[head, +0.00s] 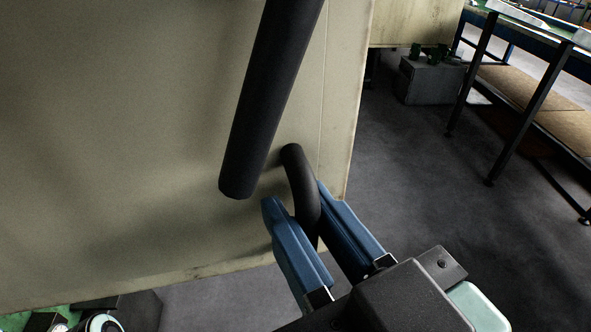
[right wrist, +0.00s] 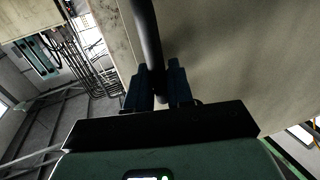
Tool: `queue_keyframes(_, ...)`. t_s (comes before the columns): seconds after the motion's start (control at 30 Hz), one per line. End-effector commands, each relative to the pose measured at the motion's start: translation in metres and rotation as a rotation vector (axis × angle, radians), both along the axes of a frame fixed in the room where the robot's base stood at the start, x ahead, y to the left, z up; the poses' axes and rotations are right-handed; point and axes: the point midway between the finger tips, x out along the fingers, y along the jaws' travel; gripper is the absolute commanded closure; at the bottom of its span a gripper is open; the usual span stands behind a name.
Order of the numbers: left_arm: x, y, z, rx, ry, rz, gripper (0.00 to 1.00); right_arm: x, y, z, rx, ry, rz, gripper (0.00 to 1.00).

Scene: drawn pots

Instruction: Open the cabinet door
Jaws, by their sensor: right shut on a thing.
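The cabinet door (head: 120,130) is a large, worn beige panel filling the left of the head view. It also fills the upper right of the right wrist view (right wrist: 235,50). A black curved handle (head: 297,172) stands out from it near its right edge. My right gripper (head: 300,212), with blue fingers, is shut on this handle, one finger on each side. In the right wrist view the dark handle bar (right wrist: 148,40) runs down between the fingers (right wrist: 159,88). My left gripper is not in view.
A thick black cylinder (head: 262,100) hangs in front of the door; I cannot tell whether it belongs to the handle. Dark floor (head: 430,190) lies open to the right. Workbenches (head: 530,90) and a grey box (head: 430,82) with green items stand farther back.

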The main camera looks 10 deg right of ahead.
Motion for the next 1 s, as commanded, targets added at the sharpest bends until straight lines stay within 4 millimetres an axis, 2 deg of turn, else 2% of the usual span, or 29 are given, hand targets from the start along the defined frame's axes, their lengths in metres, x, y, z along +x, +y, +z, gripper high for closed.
queue_keyframes(0.13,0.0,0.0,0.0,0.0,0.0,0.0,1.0,0.0,0.0,0.001,0.001,-0.001,0.001,1.0)
queue_keyframes(0.17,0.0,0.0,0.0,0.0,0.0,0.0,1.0,0.0,0.0,0.001,0.001,-0.001,0.001,0.72)
queue_keyframes(0.2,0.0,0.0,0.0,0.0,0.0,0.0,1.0,0.0,0.0,0.001,0.002,-0.002,0.001,0.63)
queue_keyframes(0.47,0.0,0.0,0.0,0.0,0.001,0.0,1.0,0.0,0.0,0.001,0.002,-0.002,0.001,0.63)
queue_keyframes(0.6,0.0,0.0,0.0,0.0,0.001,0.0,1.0,-0.008,-0.002,0.001,0.001,-0.003,0.001,0.63)
queue_keyframes(0.77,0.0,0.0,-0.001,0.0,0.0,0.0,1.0,-0.034,-0.011,0.002,0.002,-0.008,0.002,0.63)
queue_keyframes(1.0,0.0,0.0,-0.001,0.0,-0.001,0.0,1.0,-0.087,-0.027,0.002,0.003,-0.006,0.003,0.63)
